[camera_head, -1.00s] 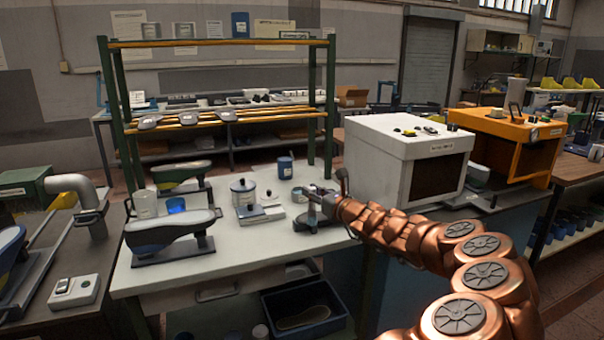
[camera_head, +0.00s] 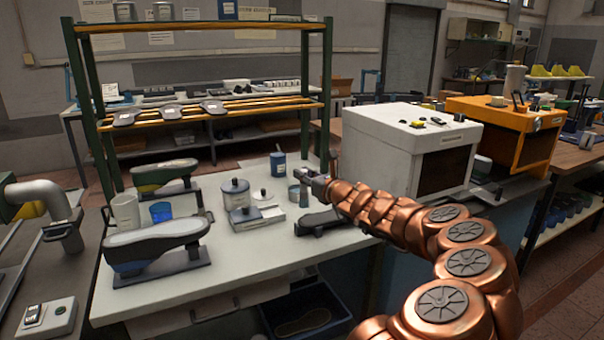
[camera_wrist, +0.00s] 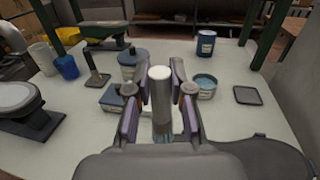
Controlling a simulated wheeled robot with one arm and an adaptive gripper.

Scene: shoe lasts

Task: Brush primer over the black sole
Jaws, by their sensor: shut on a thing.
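The tin also shows in the head view (camera_head: 294,194), just left of the gripper.
A lidded pot (camera_head: 235,193), a blue tin (camera_head: 278,163), a white cup (camera_head: 125,210) and a blue cup (camera_head: 161,212) stand on the white bench (camera_head: 230,260). A green-posted rack (camera_head: 325,90) rises behind. The front middle is clear.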

